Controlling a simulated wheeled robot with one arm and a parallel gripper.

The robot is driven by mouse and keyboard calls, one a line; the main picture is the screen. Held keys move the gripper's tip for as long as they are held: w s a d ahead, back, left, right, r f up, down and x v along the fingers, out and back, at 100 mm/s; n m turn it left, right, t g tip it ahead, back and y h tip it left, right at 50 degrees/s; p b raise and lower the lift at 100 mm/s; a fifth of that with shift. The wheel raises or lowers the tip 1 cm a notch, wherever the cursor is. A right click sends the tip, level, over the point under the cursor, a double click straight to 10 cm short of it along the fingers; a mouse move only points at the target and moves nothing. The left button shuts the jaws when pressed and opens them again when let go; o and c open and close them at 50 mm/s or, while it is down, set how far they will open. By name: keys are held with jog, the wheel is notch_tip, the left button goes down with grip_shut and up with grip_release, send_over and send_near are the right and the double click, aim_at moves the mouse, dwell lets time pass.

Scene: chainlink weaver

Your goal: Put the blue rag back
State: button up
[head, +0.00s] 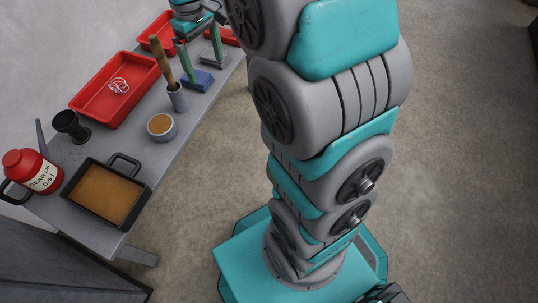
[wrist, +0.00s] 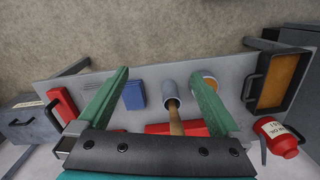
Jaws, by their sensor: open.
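The blue rag (head: 198,82) lies folded on the grey bench, beside a grey cup. It also shows in the wrist view (wrist: 134,95), between my gripper's fingers and nearer the left one. My gripper (head: 205,69) is open and empty above the bench around the rag's area; its green fingers spread wide in the wrist view (wrist: 158,74). I cannot tell its exact height above the rag.
The grey bench (head: 190,122) holds the grey cup (head: 178,98) with a wooden-handled tool, a small bowl (head: 161,127), a red tray (head: 90,102), a black cup (head: 70,124), a red oil can (head: 32,172) and a pan (head: 106,194). Floor to the right is clear.

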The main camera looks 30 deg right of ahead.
jog(key=s+f+m+g, duration=0.1)
jog(key=s+m, duration=0.3)
jog(key=s, duration=2.4)
jog(key=shift+s+f+m, duration=0.4)
jog(key=shift+f, duration=0.15)
notch_tip(320, 180, up, 10)
jog(key=p, duration=1)
jog(key=shift+r, duration=0.2)
